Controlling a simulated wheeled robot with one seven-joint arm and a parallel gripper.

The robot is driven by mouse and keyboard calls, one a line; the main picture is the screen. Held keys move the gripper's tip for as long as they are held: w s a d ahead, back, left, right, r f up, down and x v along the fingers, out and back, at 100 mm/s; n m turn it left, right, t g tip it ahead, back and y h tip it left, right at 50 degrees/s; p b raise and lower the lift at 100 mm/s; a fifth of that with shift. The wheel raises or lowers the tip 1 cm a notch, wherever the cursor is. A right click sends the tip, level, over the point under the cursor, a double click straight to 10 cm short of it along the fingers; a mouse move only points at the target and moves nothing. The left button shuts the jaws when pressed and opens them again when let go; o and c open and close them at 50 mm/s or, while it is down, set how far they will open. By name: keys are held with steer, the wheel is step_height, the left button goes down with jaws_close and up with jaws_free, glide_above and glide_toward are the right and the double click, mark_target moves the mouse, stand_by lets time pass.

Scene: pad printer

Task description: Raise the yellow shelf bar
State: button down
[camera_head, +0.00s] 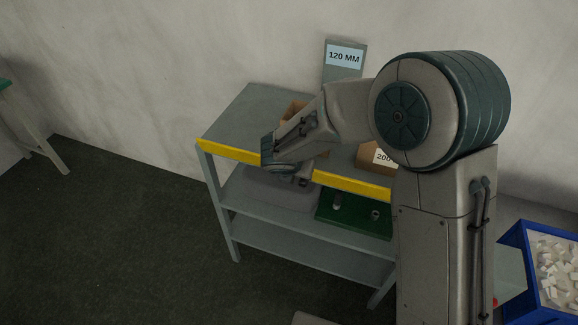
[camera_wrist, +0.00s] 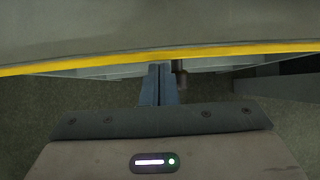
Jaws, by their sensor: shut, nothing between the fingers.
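The yellow shelf bar (camera_head: 230,151) runs along the front edge of the grey shelf's top. My arm hides part of it in the head view. In the wrist view the bar (camera_wrist: 240,48) crosses the whole picture as a thin yellow strip. My gripper (camera_wrist: 160,68) is shut and empty, with its fingertips just below the strip. I cannot tell whether they touch it. In the head view my wrist is at the front of the bar, near its middle, and the fingertips are hidden.
A cardboard box (camera_head: 368,160) and another box (camera_head: 294,108) stand on the shelf top. A sign reading 120 MM (camera_head: 344,57) stands behind. A green board (camera_head: 350,211) lies on the shelf below. A blue crate of white pieces (camera_head: 520,240) is at the right. The floor at left is clear.

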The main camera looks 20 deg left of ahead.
steer(key=shift+w+d+r+p, duration=0.1)
steer(key=shift+w+r+p, duration=0.15)
steer(key=shift+w, duration=0.3)
steer(key=shift+w+r+p, duration=0.25)
steer(key=shift+w, duration=0.45)
steer(key=shift+s, duration=0.1)
steer(key=v, duration=1.1)
steer(key=shift+r, duration=0.35)
